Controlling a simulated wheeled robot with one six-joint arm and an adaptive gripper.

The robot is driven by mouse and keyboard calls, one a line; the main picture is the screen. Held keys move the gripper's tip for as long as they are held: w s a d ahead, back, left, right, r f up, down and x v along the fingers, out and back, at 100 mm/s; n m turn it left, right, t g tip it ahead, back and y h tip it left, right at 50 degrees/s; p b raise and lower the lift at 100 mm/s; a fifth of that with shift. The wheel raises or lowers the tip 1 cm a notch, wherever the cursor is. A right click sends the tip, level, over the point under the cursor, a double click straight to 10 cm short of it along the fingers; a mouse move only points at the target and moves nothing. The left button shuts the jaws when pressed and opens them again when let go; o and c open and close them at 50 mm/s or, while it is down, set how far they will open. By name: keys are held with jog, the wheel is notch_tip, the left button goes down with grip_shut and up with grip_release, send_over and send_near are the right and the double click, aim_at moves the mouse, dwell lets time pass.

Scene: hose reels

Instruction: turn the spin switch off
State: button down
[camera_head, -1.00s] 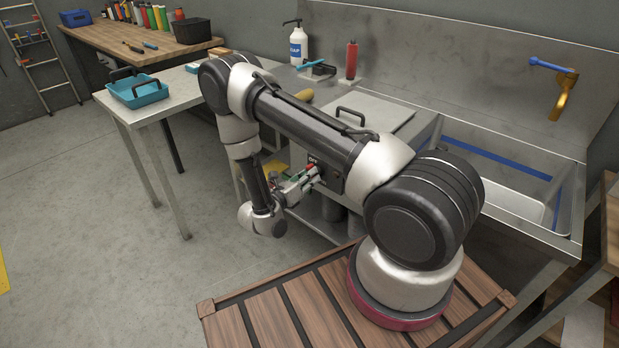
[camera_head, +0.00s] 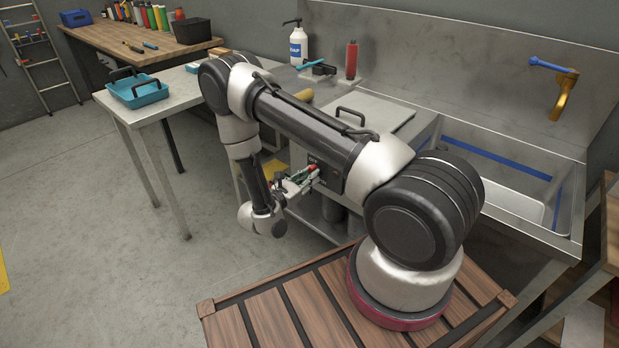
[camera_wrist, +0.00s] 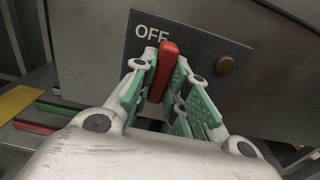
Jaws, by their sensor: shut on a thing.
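The spin switch is a red lever (camera_wrist: 163,72) on a dark panel (camera_wrist: 205,50) in the wrist view. The lever stands nearly upright in the picture, leaning slightly right at its top. Its top end is beside the word OFF and covers part of the last letter. My gripper (camera_wrist: 162,84) has its green-padded fingers on both sides of the lever, shut on it. The lever's base is hidden between the fingers. In the head view my gripper (camera_head: 308,177) is at the front of the grey cabinet, and the switch is mostly hidden there.
A round brown knob (camera_wrist: 225,66) is on the panel right of the lever. The sink (camera_head: 510,195) is right of the cabinet. A table with a teal tray (camera_head: 140,92) stands left. Floor at the left is clear.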

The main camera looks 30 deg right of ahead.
jog(key=c, duration=1.4)
grip_release()
jog(key=v, duration=1.2)
jog(key=shift+f, duration=0.1)
jog(key=s+d+m+g, duration=0.2)
jog(key=s+d+g, duration=0.2)
jog(key=s, duration=0.2)
jog(key=s+d+r+m+y, duration=0.2)
jog(key=s+r+m+y, duration=0.3)
jog(key=r, duration=0.8)
jog(key=s+d+r+m+t+y, duration=0.1)
jog(key=s+r+m+y, duration=0.5)
jog(key=r, duration=0.7)
jog(key=s+d+r+m+y, duration=0.4)
jog(key=r+m, duration=0.5)
jog(key=r, duration=0.5)
jog(key=shift+s+r+t+y, duration=0.1)
jog(key=shift+s+t+y, duration=0.2)
jog(key=shift+s+y, duration=0.8)
